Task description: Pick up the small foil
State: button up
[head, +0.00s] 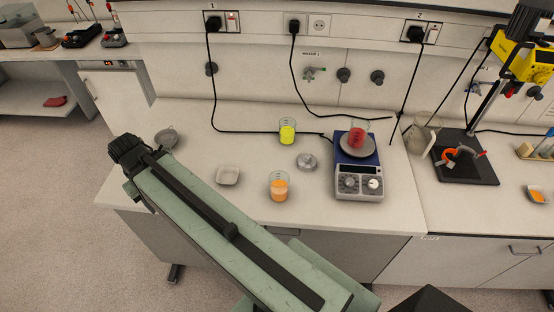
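I cannot tell for certain which item is the small foil. A small round silvery item (306,161) lies on the bench between the beakers and the hotplate, and it looks most like foil. A shallow pale square dish (228,175) sits to its left, nearer the bench's front edge. A grey round dish or bowl (166,138) stands farther left, behind the end of my arm. My green arm link crosses the lower left over the bench edge. I cannot make out my gripper's fingers anywhere in this view.
A beaker of yellow liquid (287,132) and a beaker of orange liquid (279,187) flank the silvery item. A blue hotplate (358,180) bears a beaker of red liquid (357,136). Black cables hang behind. A stand base (472,172) is at right.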

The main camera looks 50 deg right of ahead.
aim_at(306, 162)
jog(key=u, duration=0.2)
jog(key=k, duration=1.1)
jog(key=u, duration=0.65)
jog(key=i, duration=1)
